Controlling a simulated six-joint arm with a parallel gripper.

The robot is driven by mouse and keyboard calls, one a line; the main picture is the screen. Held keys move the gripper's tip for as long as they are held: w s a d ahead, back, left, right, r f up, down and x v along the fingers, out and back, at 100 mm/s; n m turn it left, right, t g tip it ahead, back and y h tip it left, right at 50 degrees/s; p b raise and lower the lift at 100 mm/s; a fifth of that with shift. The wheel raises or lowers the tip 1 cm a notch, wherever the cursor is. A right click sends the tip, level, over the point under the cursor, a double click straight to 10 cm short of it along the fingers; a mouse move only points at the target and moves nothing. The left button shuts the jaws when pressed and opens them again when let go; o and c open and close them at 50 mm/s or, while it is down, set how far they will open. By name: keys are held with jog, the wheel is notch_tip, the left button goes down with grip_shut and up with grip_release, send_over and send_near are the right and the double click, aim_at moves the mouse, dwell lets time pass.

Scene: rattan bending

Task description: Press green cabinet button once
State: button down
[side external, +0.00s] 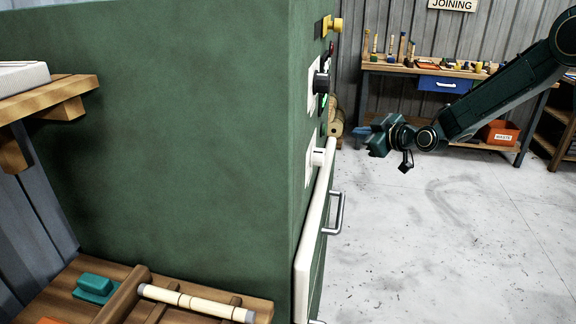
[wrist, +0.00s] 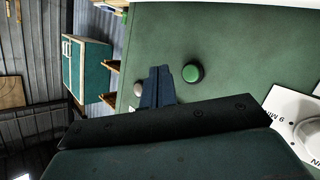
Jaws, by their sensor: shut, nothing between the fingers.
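The green cabinet (side external: 190,120) fills the left of the side view, with its control face seen nearly edge-on. The green button (wrist: 192,73) is round with a dark rim and stands out from the green panel in the wrist view. A bright green spot (side external: 324,100) shows on the control face in the side view. My gripper (side external: 360,131) is shut and empty, its tips pointing at the control face with a gap between. In the wrist view the blue fingers (wrist: 158,70) lie together just left of the green button; I cannot tell their distance from the panel there.
A pale round button (wrist: 138,89) sits left of my fingers. A white dial plate (wrist: 296,112) with a knob is at right. A workbench (side external: 440,68) stands behind; the floor (side external: 440,240) is clear.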

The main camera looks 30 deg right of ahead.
jog(key=shift+w+a, duration=1.85)
jog(key=shift+w+a, duration=0.6)
dwell(2.3)
jog(key=shift+s+d, duration=0.55)
jog(key=shift+s, duration=0.05)
jog(key=shift+d, duration=0.1)
dwell(0.4)
jog(key=shift+s+d, duration=1.7)
jog(key=shift+s, duration=0.1)
